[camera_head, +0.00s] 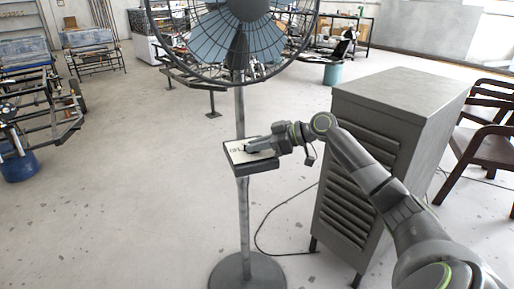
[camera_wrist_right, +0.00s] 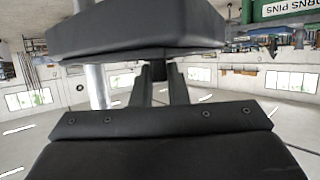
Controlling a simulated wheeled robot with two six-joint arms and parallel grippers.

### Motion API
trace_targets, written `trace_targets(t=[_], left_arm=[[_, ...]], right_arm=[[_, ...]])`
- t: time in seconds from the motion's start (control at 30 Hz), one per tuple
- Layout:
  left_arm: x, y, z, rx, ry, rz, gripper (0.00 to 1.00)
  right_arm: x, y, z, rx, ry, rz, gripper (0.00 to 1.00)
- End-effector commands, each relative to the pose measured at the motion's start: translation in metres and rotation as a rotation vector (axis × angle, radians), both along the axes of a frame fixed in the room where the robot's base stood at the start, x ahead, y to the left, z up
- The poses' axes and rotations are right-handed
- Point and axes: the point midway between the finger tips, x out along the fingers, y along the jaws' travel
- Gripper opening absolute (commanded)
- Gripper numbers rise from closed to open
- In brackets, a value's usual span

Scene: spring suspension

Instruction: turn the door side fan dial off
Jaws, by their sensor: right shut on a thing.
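The fan (camera_head: 240,30) stands on a grey pole, with a small control box (camera_head: 262,167) mounted partway up. The box has a pale top panel with dark markings. My right gripper (camera_head: 251,150) reaches in from the right, low over this panel, and is shut on a dial there. The dial is mostly hidden by the fingers, so its pointing direction cannot be told. In the right wrist view, the two dark fingers (camera_wrist_right: 162,80) close in on a small dark piece beside the dark box (camera_wrist_right: 135,32). My left gripper is not in view.
A grey louvered cabinet (camera_head: 400,92) stands right of the fan, beneath my right arm. A cable (camera_head: 262,238) lies on the floor between them. Wooden chairs (camera_head: 490,145) are at the far right. A blue bin (camera_head: 18,166) and metal frames are at left. The left-centre floor is clear.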

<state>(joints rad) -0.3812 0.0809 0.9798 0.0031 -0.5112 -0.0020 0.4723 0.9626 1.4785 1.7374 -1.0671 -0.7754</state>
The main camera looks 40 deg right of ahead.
Motion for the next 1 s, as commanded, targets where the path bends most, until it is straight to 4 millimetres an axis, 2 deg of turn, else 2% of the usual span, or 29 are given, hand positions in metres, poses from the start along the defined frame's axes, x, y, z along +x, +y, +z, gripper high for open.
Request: trace_targets(t=[0.47, 0.5, 0.63, 1.0], left_arm=[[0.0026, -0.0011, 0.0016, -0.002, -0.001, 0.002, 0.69], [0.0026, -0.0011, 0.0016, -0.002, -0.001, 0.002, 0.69], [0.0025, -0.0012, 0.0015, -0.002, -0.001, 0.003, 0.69], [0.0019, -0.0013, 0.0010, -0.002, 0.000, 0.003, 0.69]], right_arm=[[-0.0003, -0.0002, -0.0008, -0.001, 0.003, 0.005, 0.00], [-0.0003, -0.0002, -0.0009, -0.001, 0.003, 0.005, 0.16], [-0.0003, -0.0001, -0.0007, -0.001, 0.002, 0.005, 0.33], [-0.0020, -0.0025, 0.0004, -0.002, 0.001, 0.004, 0.35]])
